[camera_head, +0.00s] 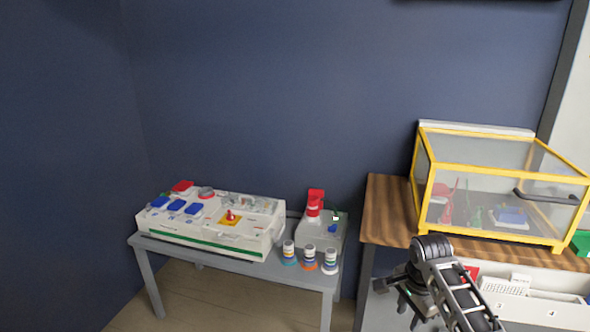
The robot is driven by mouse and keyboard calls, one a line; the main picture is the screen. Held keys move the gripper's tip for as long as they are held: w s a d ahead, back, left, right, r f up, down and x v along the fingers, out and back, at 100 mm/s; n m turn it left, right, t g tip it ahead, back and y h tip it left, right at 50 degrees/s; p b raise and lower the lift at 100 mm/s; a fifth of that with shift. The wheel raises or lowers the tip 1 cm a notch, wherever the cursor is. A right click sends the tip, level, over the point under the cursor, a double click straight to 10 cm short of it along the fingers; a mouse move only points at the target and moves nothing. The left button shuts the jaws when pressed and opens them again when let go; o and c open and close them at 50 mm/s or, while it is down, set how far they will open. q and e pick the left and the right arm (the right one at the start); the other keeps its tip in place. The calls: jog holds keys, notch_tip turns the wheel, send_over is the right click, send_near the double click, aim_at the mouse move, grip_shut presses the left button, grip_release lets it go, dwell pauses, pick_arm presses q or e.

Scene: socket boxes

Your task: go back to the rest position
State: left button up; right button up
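My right arm comes in from the bottom right. Its dark gripper (397,301) hangs in front of the wooden-topped cabinet, to the right of the grey table. Its fingers look spread apart, with nothing seen between them. My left gripper is not in view.
A grey table (215,267) holds a white socket box (200,238) with blue and red covers, a grey box (318,240) with a red part, and several small striped bottles (309,258). A yellow-framed clear case (480,180) stands on the wooden top (388,207). A numbered white drawer (535,312) lies below, close to my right arm. Floor in front is clear.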

jog(key=s+d+r+m+t+h, duration=0.15)
jog(key=d+r, duration=0.25)
jog(key=d, duration=0.7)
jog(key=w+r+n+t, duration=1.4)
jog(key=r+n, duration=0.2)
jog(key=n, duration=0.1)
jog(key=s+a+f+n+g+y, duration=0.1)
jog(key=s+a+f, duration=0.4)
jog(key=s+f, duration=0.3)
jog(key=s+a+f+g+y, duration=0.1)
jog(key=s+a+f+g, duration=0.1)
jog(key=s+a+f, duration=0.45)
jog(key=s+a+f+n+g+y, duration=0.15)
jog(key=s+a+f, duration=0.25)
jog(key=s+f, duration=0.55)
jog(key=s+a+f+g, duration=0.1)
jog(key=s+a+f, duration=0.1)
jog(key=s, duration=0.5)
jog(key=s+a+f+m+g+y, duration=0.1)
jog(key=s+a, duration=0.2)
jog(key=s, duration=0.4)
jog(key=shift+f, duration=0.35)
